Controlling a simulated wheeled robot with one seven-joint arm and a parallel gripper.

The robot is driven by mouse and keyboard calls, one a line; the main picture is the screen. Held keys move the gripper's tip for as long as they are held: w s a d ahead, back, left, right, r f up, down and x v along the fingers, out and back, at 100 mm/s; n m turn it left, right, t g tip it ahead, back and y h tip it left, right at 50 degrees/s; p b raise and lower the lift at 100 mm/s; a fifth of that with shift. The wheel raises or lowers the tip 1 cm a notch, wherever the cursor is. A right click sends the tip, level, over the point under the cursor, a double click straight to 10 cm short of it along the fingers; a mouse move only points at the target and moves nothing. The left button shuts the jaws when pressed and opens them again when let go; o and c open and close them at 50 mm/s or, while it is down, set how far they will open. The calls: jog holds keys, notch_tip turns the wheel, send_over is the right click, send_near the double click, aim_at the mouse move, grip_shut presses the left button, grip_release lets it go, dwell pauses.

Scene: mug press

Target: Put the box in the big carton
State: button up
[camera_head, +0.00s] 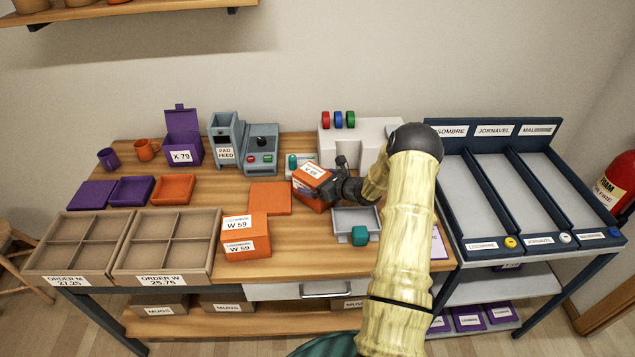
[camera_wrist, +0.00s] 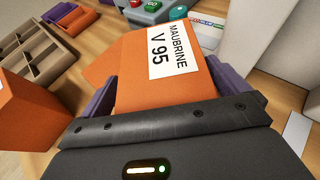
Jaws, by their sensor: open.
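An orange box (camera_head: 313,174) with a white label sits at the middle of the bench in the head view. In the wrist view the box (camera_wrist: 150,92) fills the centre, and its label reads MAUBRINE V 95. My gripper (camera_head: 327,184) is at the box, with its purple fingers on either side of it. The fingers are open; whether they touch the box I cannot tell. Two tan divided cartons stand at the left front: one marked ORDER M (camera_head: 53,278) and one marked ORDER W (camera_head: 135,270). Which one is the big carton I cannot tell.
Orange boxes labelled W 59 (camera_head: 246,248) stand right of the ORDER W carton. A flat orange piece (camera_head: 270,197) lies behind them. A grey pad-feed machine (camera_head: 262,158), a purple X 79 box (camera_head: 178,148) and a grey tray (camera_head: 345,215) are nearby. A blue-framed rack (camera_head: 468,183) stands right.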

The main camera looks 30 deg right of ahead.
jog(key=b+v, duration=0.2)
jog(key=v, duration=1)
jog(key=shift+r, duration=0.15)
jog(key=s+a+r+n+g, duration=0.1)
jog(key=s+a+n+g, duration=0.25)
jog(key=a, duration=0.25)
jog(key=s+a+r+n+g+y, duration=0.1)
jog(key=s+a+n+g, duration=0.1)
jog(key=a+n, duration=0.35)
jog(key=s+a+r+n+g, duration=0.2)
jog(key=s+a+n+g, duration=0.15)
jog(key=a, duration=0.35)
jog(key=s+a+r+n+h, duration=0.3)
jog(key=s+n, duration=0.3)
jog(key=n, duration=0.3)
jog(key=s+a+r+n+g+h, duration=0.1)
jog(key=s+a+r+n+h, duration=0.2)
jog(key=s+n, duration=0.4)
jog(key=shift+r+n, duration=0.15)
jog(key=shift+n, duration=1.3)
jog(key=shift+c, duration=0.4)
